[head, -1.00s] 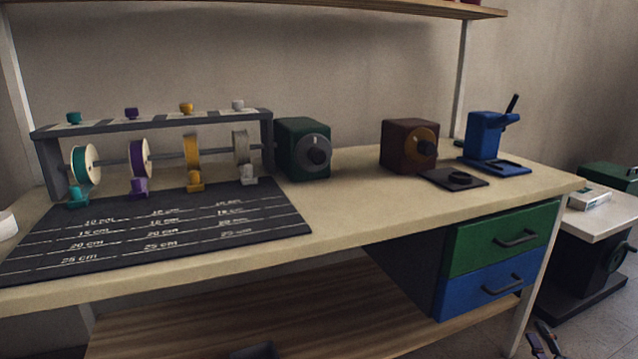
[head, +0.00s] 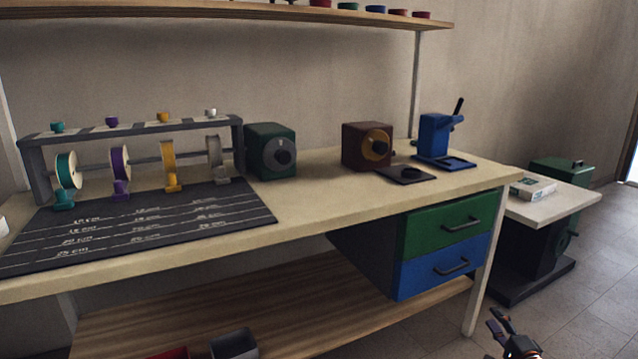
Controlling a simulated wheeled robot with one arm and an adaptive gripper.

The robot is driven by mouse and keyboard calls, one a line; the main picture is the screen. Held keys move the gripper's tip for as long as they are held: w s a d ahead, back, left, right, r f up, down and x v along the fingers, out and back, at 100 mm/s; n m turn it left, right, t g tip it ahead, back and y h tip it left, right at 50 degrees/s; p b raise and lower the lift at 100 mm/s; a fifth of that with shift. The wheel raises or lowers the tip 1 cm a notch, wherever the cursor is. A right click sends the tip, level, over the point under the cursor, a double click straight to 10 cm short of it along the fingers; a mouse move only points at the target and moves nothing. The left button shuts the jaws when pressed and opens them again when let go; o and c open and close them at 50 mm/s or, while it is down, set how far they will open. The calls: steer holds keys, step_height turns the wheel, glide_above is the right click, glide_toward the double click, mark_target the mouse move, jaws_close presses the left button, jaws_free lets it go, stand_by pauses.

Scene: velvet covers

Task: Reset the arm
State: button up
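My gripper (head: 497,325) shows at the bottom edge of the head view, right of the middle, over the floor in front of the workbench's right leg. Its two dark fingers look spread apart, with nothing seen between them. It is clear of the workbench (head: 330,200). The rest of my arm is mostly outside the frame.
The bench holds a ribbon rack (head: 140,128), a dark measuring mat (head: 130,228), a green box with a dial (head: 270,150), a brown box (head: 367,146) and a blue press (head: 434,135). Drawers (head: 450,228) sit below. A side table (head: 548,198) stands at right. Floor (head: 600,270) is open.

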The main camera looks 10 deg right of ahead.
steer(key=w+a+r+n+g+y+p, duration=0.1)
steer(key=w+a+r+n+g+p, duration=0.3)
steer(key=a+r+p, duration=0.25)
steer(key=w+a+r+n+g+y+p, duration=0.1)
steer(key=w+a+r+n+g+p, duration=0.25)
steer(key=a+r+p, duration=0.35)
steer(key=s+a+r+n+g+p, duration=0.3)
steer(key=a+r, duration=0.2)
steer(key=r, duration=0.2)
steer(key=s+a+r+n+g+p, duration=0.3)
steer(key=s+a+r+p, duration=0.3)
steer(key=s, duration=0.5)
steer(key=s+a+r+n+g+p, duration=0.2)
steer(key=s+a+r+p, duration=0.4)
steer(key=s+a+r, duration=0.4)
steer(key=s+a+r+n+g+y+p, duration=0.1)
steer(key=s+a+r+n+g+p, duration=0.2)
steer(key=s, duration=1.1)
steer(key=a+r+g+p, duration=0.1)
steer(key=a+r+p, duration=0.2)
steer(key=a+r, duration=0.3)
steer(key=shift+s+r+n+g, duration=0.15)
steer(key=shift+r+n+g, duration=0.2)
steer(key=shift+r, duration=0.2)
